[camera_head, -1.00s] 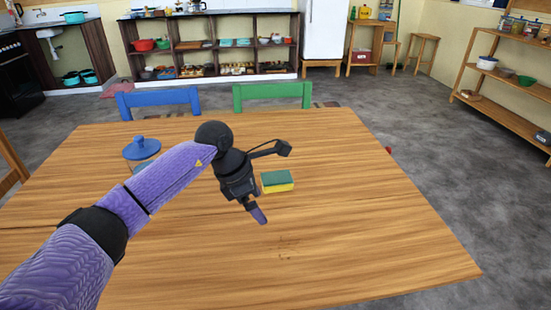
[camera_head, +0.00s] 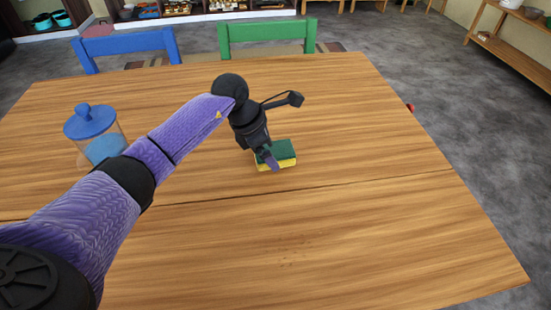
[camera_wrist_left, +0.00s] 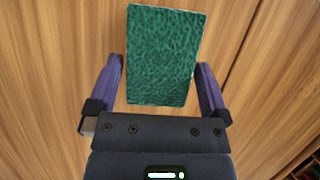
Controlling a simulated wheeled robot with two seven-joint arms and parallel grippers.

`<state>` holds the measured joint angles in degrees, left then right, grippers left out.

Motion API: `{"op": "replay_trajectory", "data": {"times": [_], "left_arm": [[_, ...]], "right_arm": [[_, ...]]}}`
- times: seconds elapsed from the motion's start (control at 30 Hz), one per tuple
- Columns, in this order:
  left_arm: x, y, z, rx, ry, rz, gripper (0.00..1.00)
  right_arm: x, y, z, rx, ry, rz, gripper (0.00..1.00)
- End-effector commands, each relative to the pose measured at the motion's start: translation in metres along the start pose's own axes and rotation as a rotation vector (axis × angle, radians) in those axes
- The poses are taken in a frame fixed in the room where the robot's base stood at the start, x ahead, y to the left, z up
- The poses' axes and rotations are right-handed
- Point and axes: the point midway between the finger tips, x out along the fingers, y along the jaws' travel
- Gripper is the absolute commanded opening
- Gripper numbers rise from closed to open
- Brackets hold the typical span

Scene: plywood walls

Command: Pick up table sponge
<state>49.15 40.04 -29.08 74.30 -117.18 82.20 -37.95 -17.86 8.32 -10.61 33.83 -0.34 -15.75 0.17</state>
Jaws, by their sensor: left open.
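The table sponge (camera_head: 284,151) is a small block with a green top and yellow underside. It lies flat on the wooden table (camera_head: 330,220), near the middle. My left gripper (camera_head: 269,161) is at the sponge, pointing down, and hides part of its left side. In the left wrist view the sponge's green face (camera_wrist_left: 163,55) lies between the two purple fingers of the left gripper (camera_wrist_left: 160,80), which are apart. My right gripper is not in view.
A glass jar with a blue lid (camera_head: 92,130) stands on the table's left part, near my left arm. A blue chair (camera_head: 125,45) and a green chair (camera_head: 266,32) stand at the far edge. The table right of the sponge is clear.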

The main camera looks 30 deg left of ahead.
Motion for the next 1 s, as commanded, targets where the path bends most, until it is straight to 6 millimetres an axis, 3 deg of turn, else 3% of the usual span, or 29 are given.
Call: {"op": "replay_trajectory", "data": {"times": [0.07, 0.27, 0.37, 0.6, 0.63, 0.87, 1.0], "left_arm": [[0.010, 0.000, -0.001, -0.001, 0.000, -0.002, 1.00], [0.009, 0.000, 0.001, 0.000, -0.001, 0.001, 1.00], [0.009, 0.000, 0.001, 0.000, -0.001, 0.001, 0.83], [0.009, 0.000, 0.000, 0.000, -0.001, 0.001, 0.32], [0.009, 0.000, 0.000, 0.000, -0.001, 0.001, 0.29], [0.003, 0.000, 0.003, 0.000, -0.002, 0.002, 0.29], [-0.032, 0.001, 0.017, 0.003, -0.004, 0.007, 0.29]], "right_arm": [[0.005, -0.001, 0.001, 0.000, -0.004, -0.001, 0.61], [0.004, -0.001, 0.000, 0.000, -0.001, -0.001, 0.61], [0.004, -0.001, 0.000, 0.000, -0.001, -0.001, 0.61], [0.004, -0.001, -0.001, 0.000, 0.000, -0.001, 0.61], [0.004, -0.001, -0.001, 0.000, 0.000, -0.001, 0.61], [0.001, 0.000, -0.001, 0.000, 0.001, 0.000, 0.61], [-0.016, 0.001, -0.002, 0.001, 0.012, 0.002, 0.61]]}}
